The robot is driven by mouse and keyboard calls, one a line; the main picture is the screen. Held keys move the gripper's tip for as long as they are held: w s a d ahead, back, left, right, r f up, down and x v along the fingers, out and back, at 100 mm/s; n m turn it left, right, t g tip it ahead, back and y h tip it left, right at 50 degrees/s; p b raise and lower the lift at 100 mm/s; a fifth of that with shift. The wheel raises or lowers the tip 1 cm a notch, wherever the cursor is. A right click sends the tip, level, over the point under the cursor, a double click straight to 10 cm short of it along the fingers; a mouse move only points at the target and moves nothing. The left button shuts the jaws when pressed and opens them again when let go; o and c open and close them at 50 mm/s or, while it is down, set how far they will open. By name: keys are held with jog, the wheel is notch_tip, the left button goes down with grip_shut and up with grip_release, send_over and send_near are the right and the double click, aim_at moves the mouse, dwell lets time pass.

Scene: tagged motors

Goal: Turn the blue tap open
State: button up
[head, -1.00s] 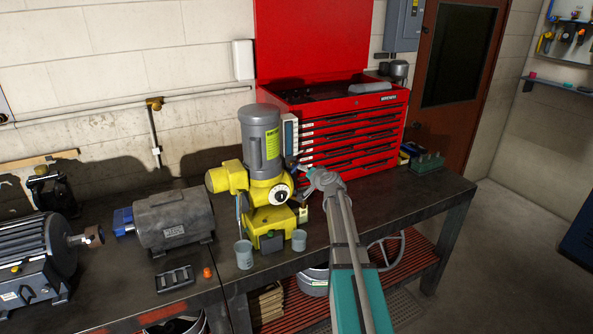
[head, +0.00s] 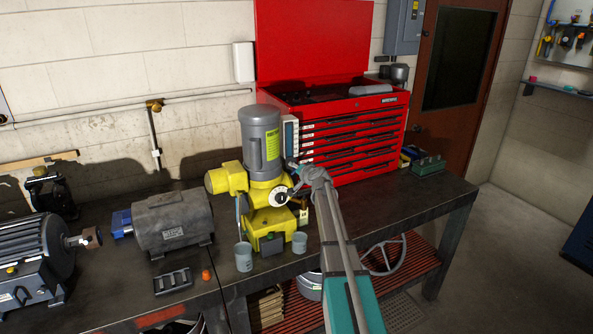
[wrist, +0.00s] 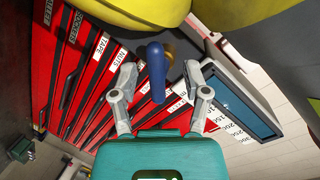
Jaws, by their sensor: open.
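The blue tap (wrist: 156,72) shows in the wrist view as a rounded blue lever on a brass-coloured fitting, beside a yellow curved body. My gripper (wrist: 160,84) is open, with one finger on each side of the lever. There are visible gaps between the lever and both fingers, so it is not gripped. In the head view my gripper (head: 295,179) is at the right side of the yellow and grey motor unit (head: 262,142). I cannot make out the tap there.
The red tool chest (head: 352,138) stands close behind and to the right of my gripper. Two grey cups (head: 244,256) stand at the motor unit's foot. A grey motor (head: 173,222) is further left. The bench's right end (head: 425,203) has bare room.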

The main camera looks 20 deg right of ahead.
grip_shut()
jog(key=shift+n, duration=0.3)
jog(key=n+h, duration=0.1)
jog(key=n, duration=0.1)
jog(key=shift+a+n, duration=0.1)
jog(key=shift+n, duration=0.2)
jog(key=shift+a+n+t+h+b, duration=0.1)
jog(key=shift+n+t+h+b, duration=0.2)
jog(key=shift+n+h+b, duration=0.95)
jog(key=shift+n+y+p, duration=0.35)
jog(key=shift+n+p, duration=0.2)
jog(key=shift+p, duration=0.1)
grip_release()
jog(key=shift+m, duration=0.3)
